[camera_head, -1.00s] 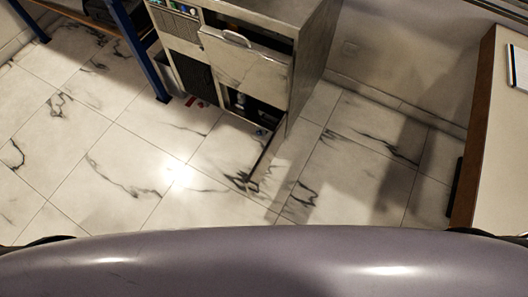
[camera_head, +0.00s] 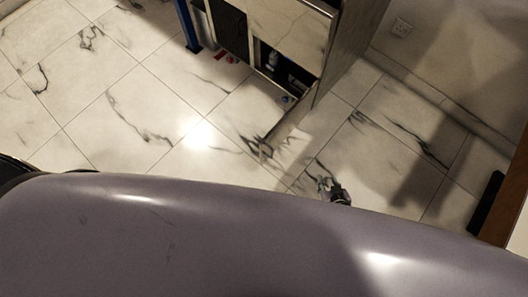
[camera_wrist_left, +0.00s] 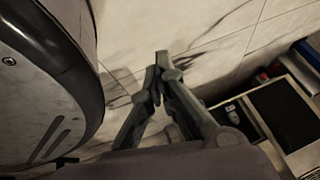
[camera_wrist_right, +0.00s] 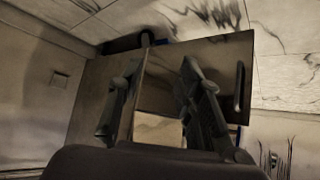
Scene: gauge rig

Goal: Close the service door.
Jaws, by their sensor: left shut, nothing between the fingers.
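The cabinet (camera_head: 290,25) has an open lower bay. A thin panel (camera_head: 287,127) reaches out from its front right corner; it looks like the service door standing open, seen nearly edge-on. In the right wrist view a dark panel with an upright handle (camera_wrist_right: 239,88) near its right edge appears to be this door's outer face (camera_wrist_right: 218,62). My right gripper (camera_head: 338,193) is to the right of the door and nearer me. Its fingers (camera_wrist_right: 160,98) are apart, with nothing held. My left gripper (camera_wrist_left: 158,68) is shut and empty over the floor, left of the cabinet in its own view.
A blue post (camera_head: 188,25) stands left of the cabinet. A wall with an outlet (camera_head: 401,27) is at the right. A wooden-edged table (camera_head: 508,205) is at the far right. The marble floor (camera_head: 120,105) in front of the cabinet is clear.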

